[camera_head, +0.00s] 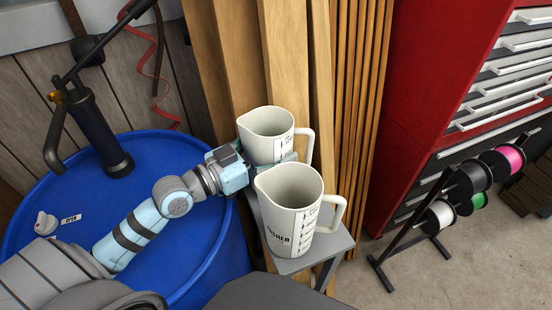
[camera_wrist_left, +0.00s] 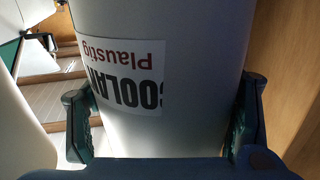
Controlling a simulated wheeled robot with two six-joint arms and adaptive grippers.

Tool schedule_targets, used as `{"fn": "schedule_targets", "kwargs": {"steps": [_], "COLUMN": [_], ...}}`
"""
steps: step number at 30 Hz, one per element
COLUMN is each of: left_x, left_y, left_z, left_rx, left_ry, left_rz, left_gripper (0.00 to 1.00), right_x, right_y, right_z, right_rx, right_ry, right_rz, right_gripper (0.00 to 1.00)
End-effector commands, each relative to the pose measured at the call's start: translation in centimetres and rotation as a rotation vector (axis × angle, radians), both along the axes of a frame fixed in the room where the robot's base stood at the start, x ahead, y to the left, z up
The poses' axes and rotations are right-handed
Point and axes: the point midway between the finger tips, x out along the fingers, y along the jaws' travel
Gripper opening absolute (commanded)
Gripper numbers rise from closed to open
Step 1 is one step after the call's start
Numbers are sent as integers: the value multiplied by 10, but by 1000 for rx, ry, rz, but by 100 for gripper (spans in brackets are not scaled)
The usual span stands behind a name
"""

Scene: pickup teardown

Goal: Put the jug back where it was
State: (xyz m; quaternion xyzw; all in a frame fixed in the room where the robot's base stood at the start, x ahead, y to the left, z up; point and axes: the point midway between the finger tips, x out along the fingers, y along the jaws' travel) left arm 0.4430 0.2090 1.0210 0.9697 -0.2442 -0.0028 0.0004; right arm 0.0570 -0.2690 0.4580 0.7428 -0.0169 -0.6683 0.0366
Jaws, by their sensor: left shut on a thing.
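Two cream measuring jugs show in the head view. The rear jug (camera_head: 266,127) is upright, and my left gripper (camera_head: 268,162) is shut around its body from the left. In the left wrist view the held jug (camera_wrist_left: 205,45) stands between my gripper's fingers (camera_wrist_left: 162,118), its coolant label upside down in the picture. The front jug (camera_head: 287,200), with printed measuring marks, stands upright on a small grey stand (camera_head: 337,243). The front jug hides the rear jug's base, so I cannot tell whether that base touches the stand. My right gripper is not in view.
A blue drum (camera_head: 222,266) with a black hand pump (camera_head: 98,128) is at left. Wooden boards (camera_head: 285,65) stand close behind the jugs. A red tool cabinet (camera_head: 425,60) and a spool rack (camera_head: 408,235) are at right, with free floor (camera_head: 430,275) in front.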

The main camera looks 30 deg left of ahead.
Motion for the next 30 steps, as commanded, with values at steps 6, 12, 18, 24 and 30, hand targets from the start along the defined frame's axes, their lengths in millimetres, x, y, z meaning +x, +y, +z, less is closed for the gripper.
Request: {"fn": "schedule_targets", "kwargs": {"steps": [6, 12, 18, 24, 30], "left_x": [0, 0, 0, 0, -12], "left_y": [0, 0, 0, 0, 7], "left_z": [-11, -14, -13, -13, -12], "left_rx": [0, 1, 0, 0, 6], "left_ry": [-4, 0, 0, 0, 5], "left_rz": [0, 0, 0, 0, 1], "left_gripper": [12, 75, 93, 93, 93], "right_x": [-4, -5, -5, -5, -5], "right_y": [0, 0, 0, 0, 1], "right_z": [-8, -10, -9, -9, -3], "right_rx": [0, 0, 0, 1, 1], "right_ry": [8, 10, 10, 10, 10], "right_rz": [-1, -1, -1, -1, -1], "right_gripper": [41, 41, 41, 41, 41]}}
